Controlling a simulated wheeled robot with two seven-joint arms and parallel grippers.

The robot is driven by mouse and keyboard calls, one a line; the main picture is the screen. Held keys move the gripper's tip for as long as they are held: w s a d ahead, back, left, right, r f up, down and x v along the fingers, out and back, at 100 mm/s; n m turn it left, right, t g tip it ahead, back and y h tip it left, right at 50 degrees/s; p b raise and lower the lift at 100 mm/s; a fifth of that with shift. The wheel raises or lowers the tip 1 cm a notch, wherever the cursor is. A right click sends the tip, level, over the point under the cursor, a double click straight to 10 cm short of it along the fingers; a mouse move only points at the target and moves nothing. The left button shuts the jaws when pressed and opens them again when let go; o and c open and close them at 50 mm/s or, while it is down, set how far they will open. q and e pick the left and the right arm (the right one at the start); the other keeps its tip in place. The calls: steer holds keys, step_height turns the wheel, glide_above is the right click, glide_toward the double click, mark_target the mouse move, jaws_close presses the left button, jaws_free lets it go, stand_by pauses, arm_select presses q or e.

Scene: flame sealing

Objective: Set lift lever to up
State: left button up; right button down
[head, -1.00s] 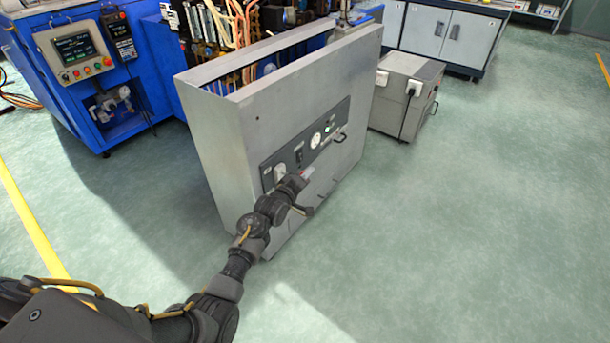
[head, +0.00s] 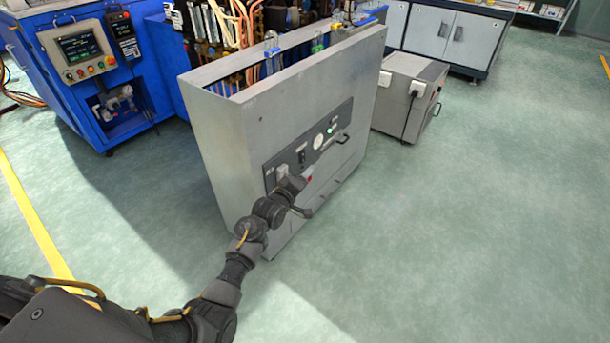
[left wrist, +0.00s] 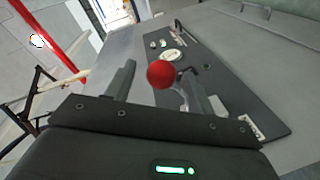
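The grey cabinet (head: 285,125) has a dark control panel (left wrist: 215,85) on its front. A lever with a red ball knob (left wrist: 162,74) stands out from that panel; a little red (head: 309,178) shows at my gripper in the head view. My left gripper (head: 303,181) is at the panel's lower left part. In the left wrist view its two fingers (left wrist: 162,88) are apart, with the red knob seen between them and gaps on both sides. Whether a finger touches the lever I cannot tell. The lever's exact tilt is hard to read. My right gripper is not in view.
The panel also carries a round gauge (head: 318,141), a green lamp (head: 331,130) and a handle (head: 343,138). Blue-capped (head: 270,52) and green (head: 317,43) parts stick up from the cabinet's open top. A blue machine (head: 85,75) stands left. The floor to the right is free.

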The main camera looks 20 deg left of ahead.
arm_select(q)
steer(key=p+v, duration=0.1)
steer(key=v, duration=0.8)
steer(key=shift+s+p, duration=0.2)
steer(key=shift+p, duration=0.15)
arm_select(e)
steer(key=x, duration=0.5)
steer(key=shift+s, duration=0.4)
